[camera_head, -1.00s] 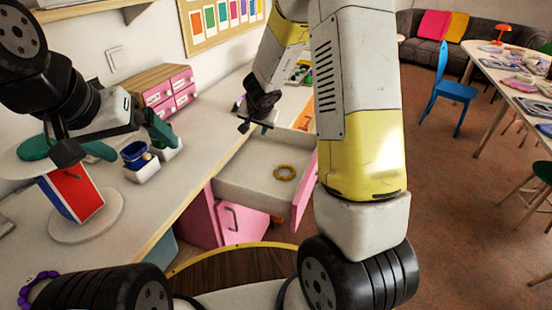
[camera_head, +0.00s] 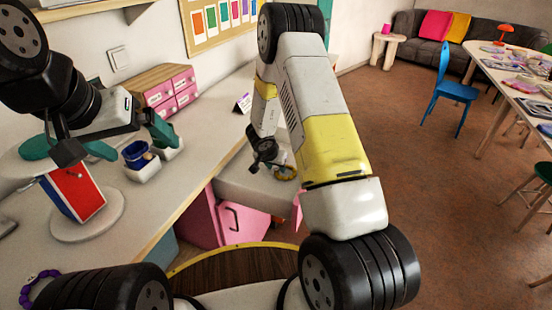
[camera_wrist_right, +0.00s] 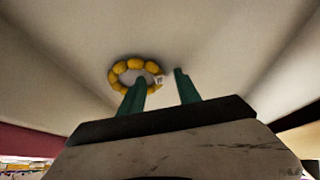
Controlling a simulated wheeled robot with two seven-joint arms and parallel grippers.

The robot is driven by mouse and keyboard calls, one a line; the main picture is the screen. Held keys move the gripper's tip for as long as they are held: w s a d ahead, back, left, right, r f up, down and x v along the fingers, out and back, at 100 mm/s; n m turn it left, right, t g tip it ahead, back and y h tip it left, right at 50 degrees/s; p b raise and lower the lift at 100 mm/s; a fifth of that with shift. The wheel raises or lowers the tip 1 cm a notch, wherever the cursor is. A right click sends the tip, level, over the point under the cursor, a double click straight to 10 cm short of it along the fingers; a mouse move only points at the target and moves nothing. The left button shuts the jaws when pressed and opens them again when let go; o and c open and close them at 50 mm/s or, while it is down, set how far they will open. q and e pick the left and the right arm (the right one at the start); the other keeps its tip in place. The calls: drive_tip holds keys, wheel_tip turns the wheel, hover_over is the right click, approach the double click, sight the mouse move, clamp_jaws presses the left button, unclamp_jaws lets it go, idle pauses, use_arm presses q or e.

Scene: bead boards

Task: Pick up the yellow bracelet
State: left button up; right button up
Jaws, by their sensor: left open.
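The yellow bracelet (camera_wrist_right: 122,68), a ring of round beads with a pale piece on its right side, lies on the floor of the open drawer. In the head view the bracelet (camera_head: 289,177) is partly hidden by my right gripper (camera_head: 276,168). In the right wrist view my right gripper's (camera_wrist_right: 158,78) two green fingers are apart. The left finger overlaps the bracelet's near edge in that picture, and the right finger is just right of the ring. I cannot tell whether they touch it. My left gripper (camera_head: 131,141) is open and empty above the desk at left.
The drawer (camera_head: 240,182) is pulled out of the desk (camera_head: 150,205), with its walls around my right gripper. Pink drawer boxes (camera_head: 172,92) stand at the wall.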

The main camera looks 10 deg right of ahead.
sight(276, 170)
drive_tip(key=shift+f, duration=0.1)
clamp_jaws()
idle(0.3)
wheel_tip(276, 170, up, 10)
idle(0.6)
